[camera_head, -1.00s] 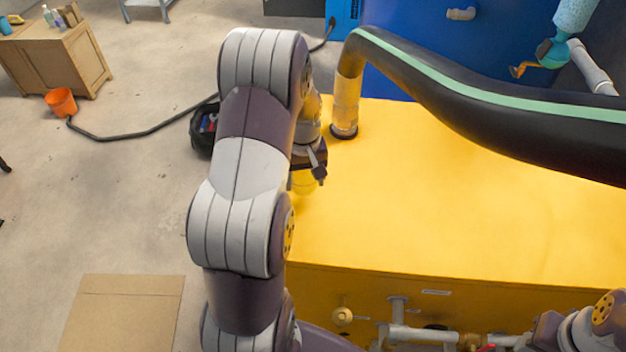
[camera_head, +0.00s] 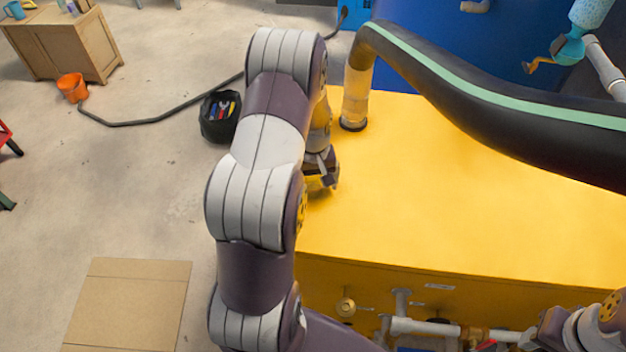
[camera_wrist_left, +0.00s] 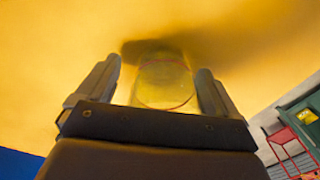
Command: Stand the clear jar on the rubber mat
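The clear jar (camera_wrist_left: 165,82) shows in the left wrist view as a see-through, yellow-tinted round shape. It lies between the two fingers of my left gripper (camera_wrist_left: 160,78), over the yellow tank top. The fingers are spread on either side, with a narrow gap visible on the jar's left. In the head view my left gripper (camera_head: 328,178) is low over the tank's left edge, and the jar is largely hidden there. My right arm enters at the lower right, and its fingers are not clear. I cannot make out a rubber mat.
The yellow tank top (camera_head: 470,215) is broad and mostly clear. A clear pipe (camera_head: 356,95) rises from it into a thick black hose (camera_head: 480,105) with a green stripe. Valves and pipes (camera_head: 425,327) run along the tank front. A black tool bag (camera_head: 218,122) is on the floor.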

